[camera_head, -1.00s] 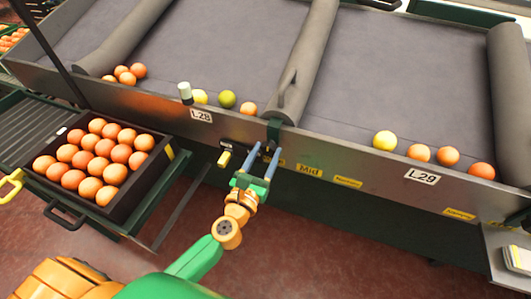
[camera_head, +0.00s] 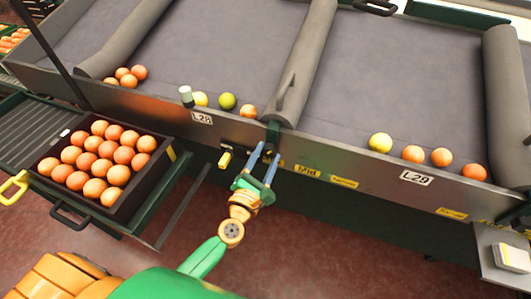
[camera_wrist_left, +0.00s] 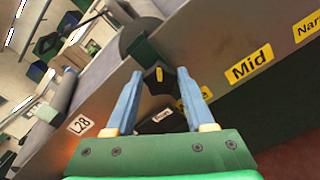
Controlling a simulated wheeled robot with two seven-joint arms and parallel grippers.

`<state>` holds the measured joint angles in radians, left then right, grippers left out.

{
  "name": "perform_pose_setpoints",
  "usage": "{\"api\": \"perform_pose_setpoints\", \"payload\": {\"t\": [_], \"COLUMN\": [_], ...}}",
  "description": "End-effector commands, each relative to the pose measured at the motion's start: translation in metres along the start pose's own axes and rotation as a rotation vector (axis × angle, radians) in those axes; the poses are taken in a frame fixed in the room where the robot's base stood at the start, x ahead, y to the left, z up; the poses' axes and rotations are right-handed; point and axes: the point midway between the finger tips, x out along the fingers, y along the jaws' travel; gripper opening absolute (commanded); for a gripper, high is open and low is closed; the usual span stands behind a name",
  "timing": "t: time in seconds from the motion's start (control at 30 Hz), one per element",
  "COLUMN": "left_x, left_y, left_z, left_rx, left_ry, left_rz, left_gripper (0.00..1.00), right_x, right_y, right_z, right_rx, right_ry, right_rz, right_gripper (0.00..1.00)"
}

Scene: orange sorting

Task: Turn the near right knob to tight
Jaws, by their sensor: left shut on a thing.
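The black knob (camera_wrist_left: 158,78) with a yellow pointer stripe sits on the side panel of the grading table, between the fingertips in the left wrist view. Its stripe stands nearly upright in that view. My left gripper (camera_head: 269,150) is shut on this knob; its blue fingers also show in the left wrist view (camera_wrist_left: 159,78). A yellow "Mid" label (camera_wrist_left: 249,64) is right of the knob, and another yellow label (camera_wrist_left: 197,92) is partly hidden behind the right finger. My right gripper is not in view.
A black crate of oranges (camera_head: 130,205) stands at the left. Fruit lies along the table's front rim (camera_head: 330,157). A grey roller (camera_head: 303,65) rises behind the gripper.

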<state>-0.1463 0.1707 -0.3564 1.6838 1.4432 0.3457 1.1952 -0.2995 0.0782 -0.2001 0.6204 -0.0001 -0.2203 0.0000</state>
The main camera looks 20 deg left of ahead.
Motion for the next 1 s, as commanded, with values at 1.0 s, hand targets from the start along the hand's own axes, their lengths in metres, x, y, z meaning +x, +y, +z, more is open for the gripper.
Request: {"api": "perform_pose_setpoints", "payload": {"t": [1.0], "left_x": [0.000], "left_y": [-0.003], "left_z": [-0.001], "left_rx": [0.852], "left_ry": [0.001], "left_rz": [0.002], "left_gripper": [0.00], "right_x": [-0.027], "right_y": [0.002], "right_z": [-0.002], "right_rx": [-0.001], "right_ry": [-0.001], "right_rz": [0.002], "right_gripper": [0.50]}}
